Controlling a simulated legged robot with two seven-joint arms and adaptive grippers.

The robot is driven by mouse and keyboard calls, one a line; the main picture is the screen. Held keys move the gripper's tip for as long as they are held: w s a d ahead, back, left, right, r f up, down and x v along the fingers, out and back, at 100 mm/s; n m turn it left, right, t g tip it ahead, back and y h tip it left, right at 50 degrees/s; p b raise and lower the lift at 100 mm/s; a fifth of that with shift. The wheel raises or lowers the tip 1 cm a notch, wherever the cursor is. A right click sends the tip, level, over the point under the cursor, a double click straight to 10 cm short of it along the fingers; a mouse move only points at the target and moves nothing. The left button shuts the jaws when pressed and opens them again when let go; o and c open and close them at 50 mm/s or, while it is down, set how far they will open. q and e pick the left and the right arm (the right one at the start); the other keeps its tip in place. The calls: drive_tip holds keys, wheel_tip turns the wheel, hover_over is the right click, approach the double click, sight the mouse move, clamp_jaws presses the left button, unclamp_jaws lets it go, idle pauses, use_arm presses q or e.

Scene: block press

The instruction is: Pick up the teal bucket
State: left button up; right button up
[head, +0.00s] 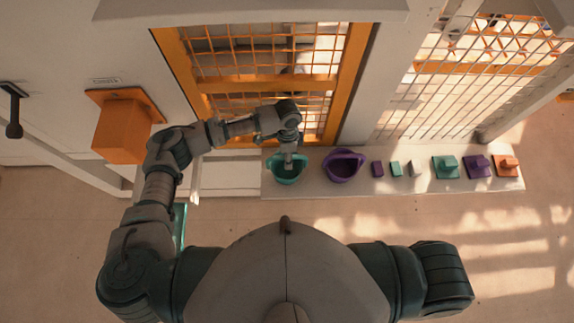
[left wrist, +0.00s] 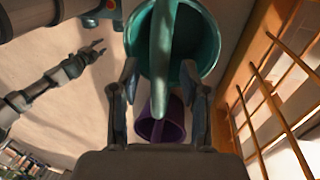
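The teal bucket (head: 286,178) stands at the left end of the pale shelf in the head view. My left gripper (head: 289,159) reaches down over it. In the left wrist view the bucket (left wrist: 204,45) fills the upper middle, and its handle (left wrist: 161,60) runs between the two spread fingers of my left gripper (left wrist: 157,82). There is a visible gap on each side of the handle. My right gripper (left wrist: 97,49) shows small at the upper left of the left wrist view, with its fingers apart and empty. It is hidden in the head view.
A purple bucket (head: 343,166) stands just right of the teal one. Further right on the shelf (head: 325,188) are small blocks, then teal (head: 445,167), purple (head: 477,166) and orange (head: 508,166) pieces. An orange-framed mesh window (head: 275,84) rises behind. An orange box (head: 124,127) is on the left.

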use_arm(q)
clamp_jaws()
drive_tip(key=shift+r, duration=0.15)
